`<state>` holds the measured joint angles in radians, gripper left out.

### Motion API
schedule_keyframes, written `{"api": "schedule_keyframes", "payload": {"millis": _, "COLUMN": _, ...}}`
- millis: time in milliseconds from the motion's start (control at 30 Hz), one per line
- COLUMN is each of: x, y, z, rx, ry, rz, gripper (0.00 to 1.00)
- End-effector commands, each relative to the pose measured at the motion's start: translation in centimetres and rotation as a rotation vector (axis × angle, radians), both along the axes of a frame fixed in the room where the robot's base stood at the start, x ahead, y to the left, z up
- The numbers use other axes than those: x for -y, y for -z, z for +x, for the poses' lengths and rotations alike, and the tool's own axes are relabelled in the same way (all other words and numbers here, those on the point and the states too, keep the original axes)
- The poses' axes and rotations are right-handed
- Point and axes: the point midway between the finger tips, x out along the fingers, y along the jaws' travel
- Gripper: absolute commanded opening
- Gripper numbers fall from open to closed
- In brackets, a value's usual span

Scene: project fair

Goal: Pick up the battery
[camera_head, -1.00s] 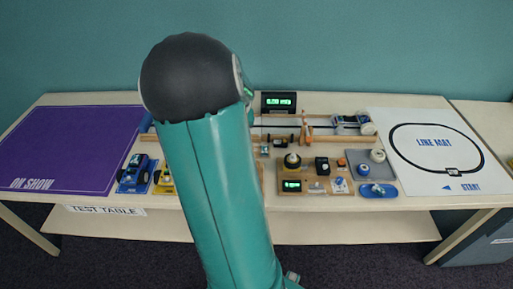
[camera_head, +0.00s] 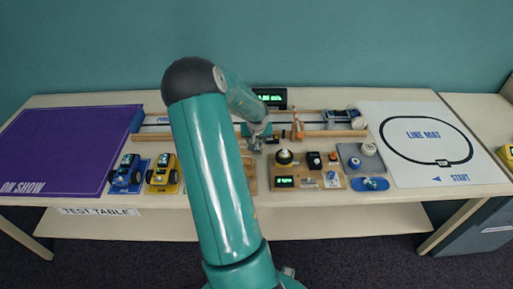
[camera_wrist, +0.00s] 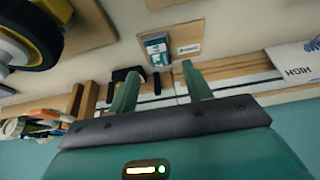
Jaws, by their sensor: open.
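My gripper (camera_wrist: 158,82) is open and empty in the wrist view, its two teal fingers apart. A small teal-and-white block (camera_wrist: 156,50) stands just beyond and between the fingertips, beside a small printed card (camera_wrist: 188,49). It may be the battery, but its label is too small to read. In the head view my gripper (camera_head: 256,143) is low over the middle of the table, near the front rail of the long track. My arm and gripper hide the block there.
A dark device (camera_wrist: 122,74) sits by the left finger, and a wheel (camera_wrist: 22,38) fills the wrist view's upper left corner. In the head view, a wooden board with parts (camera_head: 310,182) lies right of my gripper, two toy cars (camera_head: 128,175) (camera_head: 162,176) left. The purple mat (camera_head: 62,150) is largely clear.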

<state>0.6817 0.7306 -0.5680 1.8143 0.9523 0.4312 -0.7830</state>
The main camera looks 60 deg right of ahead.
Motion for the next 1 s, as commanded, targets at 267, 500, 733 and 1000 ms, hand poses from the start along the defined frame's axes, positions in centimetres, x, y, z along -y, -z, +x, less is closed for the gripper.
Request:
{"api": "schedule_keyframes", "payload": {"millis": 267, "x": 1.1, "y": 3.9, "z": 0.4, "rx": -0.002, "ry": 0.000, "rz": 0.001, "gripper": 0.49}}
{"api": "schedule_keyframes", "payload": {"millis": 500, "x": 1.3, "y": 4.4, "z": 0.5, "rx": 0.000, "ry": 0.000, "rz": -0.001, "gripper": 0.49}}
{"api": "schedule_keyframes", "payload": {"millis": 733, "x": 1.3, "y": 4.3, "z": 0.5, "rx": 0.000, "ry": 0.000, "rz": 0.000, "gripper": 0.16}}
{"api": "schedule_keyframes", "payload": {"millis": 1000, "x": 1.3, "y": 4.3, "z": 0.5, "rx": 0.000, "ry": 0.000, "rz": -0.001, "gripper": 0.01}}
